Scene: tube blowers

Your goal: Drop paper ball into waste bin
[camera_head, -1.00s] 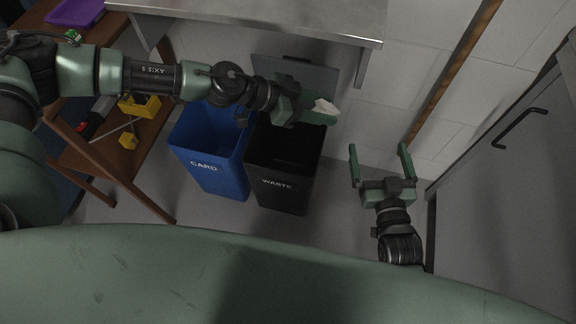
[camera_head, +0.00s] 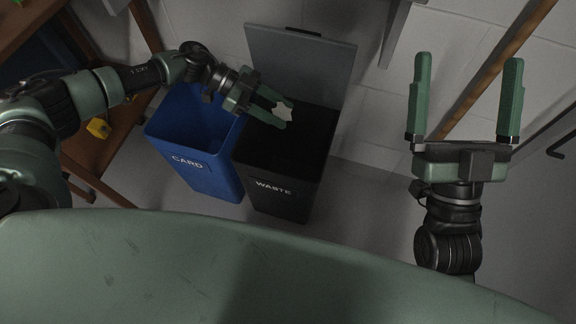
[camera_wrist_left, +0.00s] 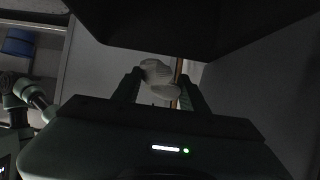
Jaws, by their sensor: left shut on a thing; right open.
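A white paper ball (camera_head: 283,111) is held between the fingers of my left gripper (camera_head: 279,112). It also shows between the fingertips in the left wrist view (camera_wrist_left: 158,76). The gripper is above the opening of the black waste bin (camera_head: 277,190), marked WASTE, near its back left part. The bin's grey lid (camera_head: 300,62) stands open behind it. My right gripper (camera_head: 468,95) is open and empty, to the right of the bin.
A blue bin (camera_head: 205,170) marked CARD stands directly left of the waste bin. A wooden shelf with a yellow item (camera_head: 98,128) is at the left. A brown pole (camera_head: 500,65) leans near the wall behind my right gripper. Floor is free between the bin and my right arm.

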